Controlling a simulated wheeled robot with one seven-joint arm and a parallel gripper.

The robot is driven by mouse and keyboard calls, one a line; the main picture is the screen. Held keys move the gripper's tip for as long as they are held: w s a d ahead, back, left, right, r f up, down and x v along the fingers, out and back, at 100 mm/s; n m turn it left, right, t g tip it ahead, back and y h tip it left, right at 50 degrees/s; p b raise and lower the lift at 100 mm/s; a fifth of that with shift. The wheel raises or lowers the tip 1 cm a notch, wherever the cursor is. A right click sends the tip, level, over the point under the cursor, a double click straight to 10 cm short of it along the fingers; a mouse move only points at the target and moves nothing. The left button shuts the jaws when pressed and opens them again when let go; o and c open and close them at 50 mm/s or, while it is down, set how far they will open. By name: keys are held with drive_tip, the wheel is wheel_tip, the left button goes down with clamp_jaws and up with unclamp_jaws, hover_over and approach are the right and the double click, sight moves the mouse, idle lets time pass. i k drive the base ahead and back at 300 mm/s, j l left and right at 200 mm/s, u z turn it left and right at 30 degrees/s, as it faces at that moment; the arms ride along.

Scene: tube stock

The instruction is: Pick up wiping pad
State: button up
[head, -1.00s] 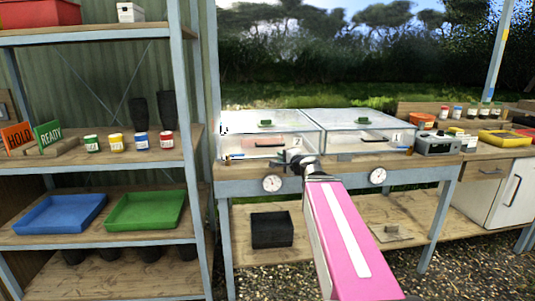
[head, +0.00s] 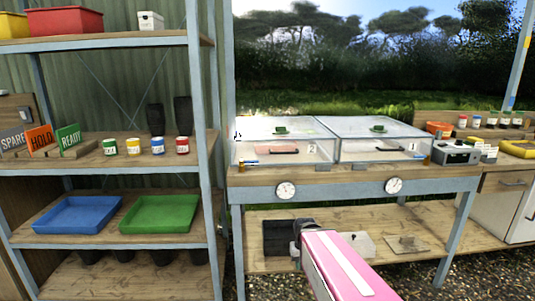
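I cannot surely tell which thing is the wiping pad. A flat pale grey piece (head: 358,244) lies on the lower shelf of the bench, partly hidden by my pink arm. To its right is a flat beige plate with a small raised block (head: 408,244). My gripper (head: 299,243) is a dark shape at the far end of the pink arm, in front of the lower shelf beside the black bin. Its fingers are too small and too hidden to tell if they are open or shut, and I see nothing held in it.
A black bin (head: 276,238) stands on the lower shelf (head: 262,217). Above are two clear-lidded boxes (head: 284,143) (head: 382,139) and two dials on the bench front. A rack on the left holds a blue tray (head: 78,214) and a green tray (head: 160,214).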

sight(471, 140)
drive_tip(key=z, duration=1.65)
